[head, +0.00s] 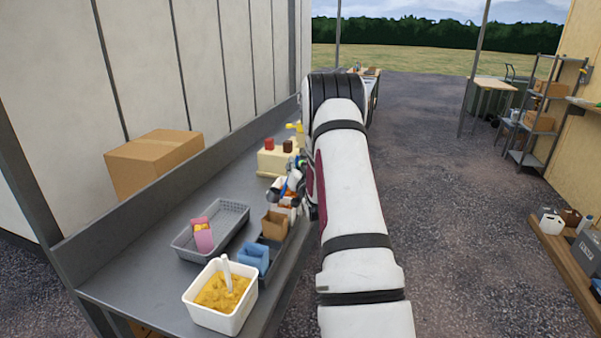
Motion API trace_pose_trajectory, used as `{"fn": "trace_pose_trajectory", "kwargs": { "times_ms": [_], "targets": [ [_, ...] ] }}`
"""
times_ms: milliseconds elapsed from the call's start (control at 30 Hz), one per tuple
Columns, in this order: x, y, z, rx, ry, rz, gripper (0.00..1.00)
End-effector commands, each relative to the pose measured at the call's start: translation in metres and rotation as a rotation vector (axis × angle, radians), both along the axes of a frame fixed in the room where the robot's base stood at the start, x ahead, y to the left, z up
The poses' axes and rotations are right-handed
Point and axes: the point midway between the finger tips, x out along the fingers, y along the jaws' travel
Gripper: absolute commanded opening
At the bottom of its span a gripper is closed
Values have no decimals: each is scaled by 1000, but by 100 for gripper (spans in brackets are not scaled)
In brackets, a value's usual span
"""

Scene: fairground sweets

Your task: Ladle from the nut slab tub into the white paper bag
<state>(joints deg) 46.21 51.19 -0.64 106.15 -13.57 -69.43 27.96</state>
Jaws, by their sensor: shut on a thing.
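My gripper (286,190) is over the counter, above the far end of the dark holder with the bags. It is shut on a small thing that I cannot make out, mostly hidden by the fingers. A whitish shape (287,211) just below it may be the white paper bag; it is largely hidden. A white tub (208,318) of yellow-brown crumbly food stands at the counter's near end. A white handle (227,273) stands up out of that food. I cannot tell whether this is the nut slab.
A brown bag (273,226) and a blue bag (254,256) stand along the counter's front edge. A grey basket (236,209) holds a pink and yellow item (202,234). A cream box (270,163) with red and brown tops stands farther back. A cardboard box (150,160) is behind the counter.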

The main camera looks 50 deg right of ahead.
Motion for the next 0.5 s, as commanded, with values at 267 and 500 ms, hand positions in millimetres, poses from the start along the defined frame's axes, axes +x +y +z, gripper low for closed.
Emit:
{"fn": "trace_pose_trajectory", "kwargs": {
  "times_ms": [267,500],
  "targets": [
    [29,35,19,-315,236,3,0],
    [23,32,51,-311,235,0,0]
  ]
}}
